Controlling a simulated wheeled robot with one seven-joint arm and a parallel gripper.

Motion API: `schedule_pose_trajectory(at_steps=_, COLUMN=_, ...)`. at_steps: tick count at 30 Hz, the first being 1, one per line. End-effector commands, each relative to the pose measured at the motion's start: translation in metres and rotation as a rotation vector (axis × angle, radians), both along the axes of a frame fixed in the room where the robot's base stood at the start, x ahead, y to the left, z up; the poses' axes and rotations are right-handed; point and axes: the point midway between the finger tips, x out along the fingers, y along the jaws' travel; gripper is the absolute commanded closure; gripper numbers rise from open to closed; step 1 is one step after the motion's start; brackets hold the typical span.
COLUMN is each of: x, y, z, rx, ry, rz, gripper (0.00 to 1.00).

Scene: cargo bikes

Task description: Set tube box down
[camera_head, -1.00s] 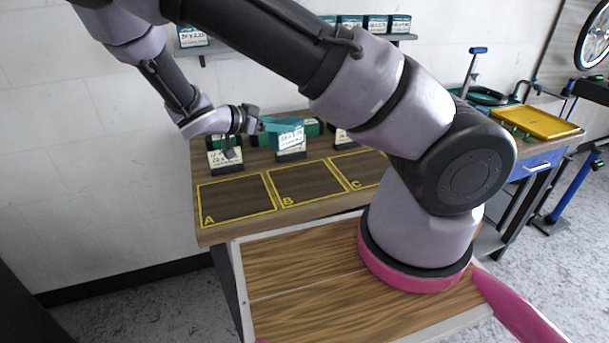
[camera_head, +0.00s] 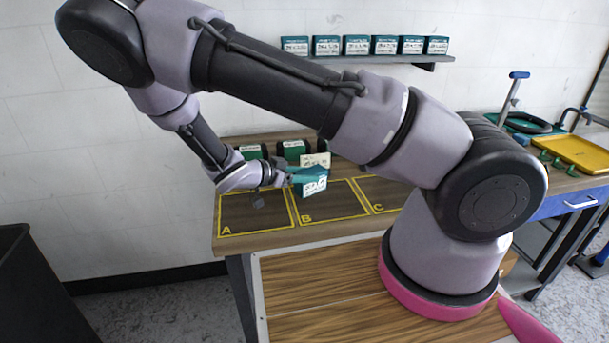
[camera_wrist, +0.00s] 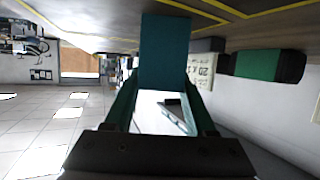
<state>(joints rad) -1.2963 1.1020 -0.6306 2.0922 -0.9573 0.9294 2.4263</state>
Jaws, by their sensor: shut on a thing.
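The tube box (camera_head: 313,187) is teal with a white label facing the head camera. My gripper (camera_head: 287,177) is shut on it and holds it above the table, over the back part of the yellow-outlined area B (camera_head: 333,204) in the picture. Its exact height over the surface is hard to tell. In the wrist view the box's teal side (camera_wrist: 165,50) sits at the end of my two fingers (camera_wrist: 160,105). Area A (camera_head: 255,218) is bare to the left, and area C (camera_head: 385,200) is partly hidden by my arm.
Several dark-and-green boxes (camera_head: 292,149) stand at the back of the table, with cream label cards (camera_head: 317,160) in front. A wall shelf (camera_head: 400,59) bears several teal boxes. A yellow tray (camera_head: 575,152) lies on the bench at right.

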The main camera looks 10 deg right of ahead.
Motion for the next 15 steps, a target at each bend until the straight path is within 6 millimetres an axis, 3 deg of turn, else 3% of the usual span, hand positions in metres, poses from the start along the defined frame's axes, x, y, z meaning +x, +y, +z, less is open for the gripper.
schedule_pose_trajectory(at_steps=10, x=0.0004, y=0.0002, z=-0.0033, rx=0.000, ry=-0.001, rz=0.000, gripper=1.00)
schedule_pose_trajectory(at_steps=11, x=0.0004, y=0.0004, z=-0.0030, rx=0.001, ry=-0.001, rz=0.001, gripper=0.33)
schedule_pose_trajectory(at_steps=12, x=0.0004, y=0.0003, z=-0.0028, rx=0.001, ry=-0.001, rz=0.001, gripper=0.17)
schedule_pose_trajectory(at_steps=15, x=0.0004, y=0.0003, z=-0.0028, rx=0.001, ry=0.000, rz=0.000, gripper=0.14)
